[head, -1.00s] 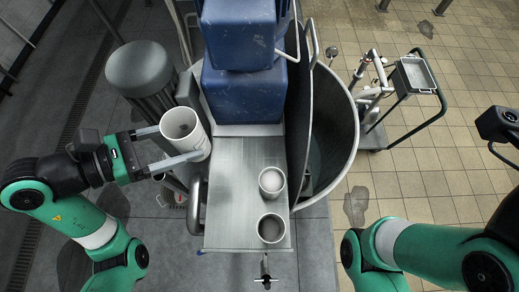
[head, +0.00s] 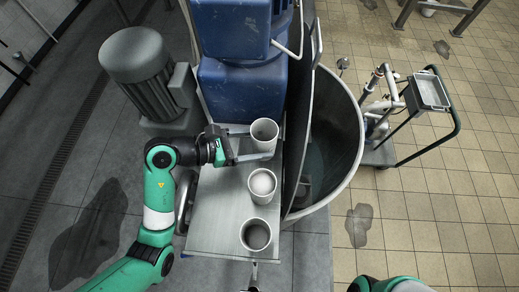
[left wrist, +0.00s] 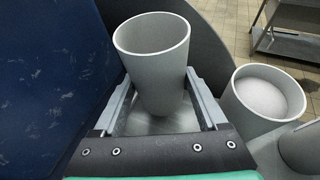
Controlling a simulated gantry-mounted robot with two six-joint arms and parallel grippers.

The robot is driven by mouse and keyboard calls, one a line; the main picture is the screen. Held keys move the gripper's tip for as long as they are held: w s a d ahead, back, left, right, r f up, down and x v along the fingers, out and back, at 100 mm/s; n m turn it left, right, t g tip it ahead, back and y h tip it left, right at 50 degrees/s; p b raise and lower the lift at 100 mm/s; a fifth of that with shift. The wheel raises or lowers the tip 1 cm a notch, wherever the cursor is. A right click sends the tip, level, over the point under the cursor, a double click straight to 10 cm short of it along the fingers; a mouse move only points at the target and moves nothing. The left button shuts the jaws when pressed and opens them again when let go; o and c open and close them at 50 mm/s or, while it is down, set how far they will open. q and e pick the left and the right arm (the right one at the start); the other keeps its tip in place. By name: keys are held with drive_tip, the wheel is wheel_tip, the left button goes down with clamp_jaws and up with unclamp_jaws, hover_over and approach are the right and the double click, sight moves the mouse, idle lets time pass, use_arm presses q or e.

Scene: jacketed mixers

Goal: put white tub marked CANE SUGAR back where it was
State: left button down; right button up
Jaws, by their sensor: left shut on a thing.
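A white tub (head: 264,146) is held by my left gripper (head: 260,144) over the back end of the metal shelf. Its mouth faces up and its inside looks empty. In the left wrist view the tub (left wrist: 157,75) stands nearly upright between the two fingers. No lettering on it can be read. I cannot tell whether its base touches the shelf. A second white tub (head: 262,197) with white contents stands just in front of it, and a third tub (head: 256,247) with a grey inside stands nearer the front edge. My right gripper is out of view.
The metal shelf (head: 212,215) has free room left of the tubs. A blue housing (head: 240,95) rises behind the held tub. The large steel vessel (head: 358,130) stands to the right, its dark raised lid close beside the shelf. A trolley (head: 430,92) stands farther right.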

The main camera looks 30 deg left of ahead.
sight(254, 151)
use_arm(q)
drive_tip(key=shift+f, duration=2)
drive_tip(key=shift+f, duration=0.1)
drive_tip(key=shift+f, duration=0.15)
unclamp_jaws()
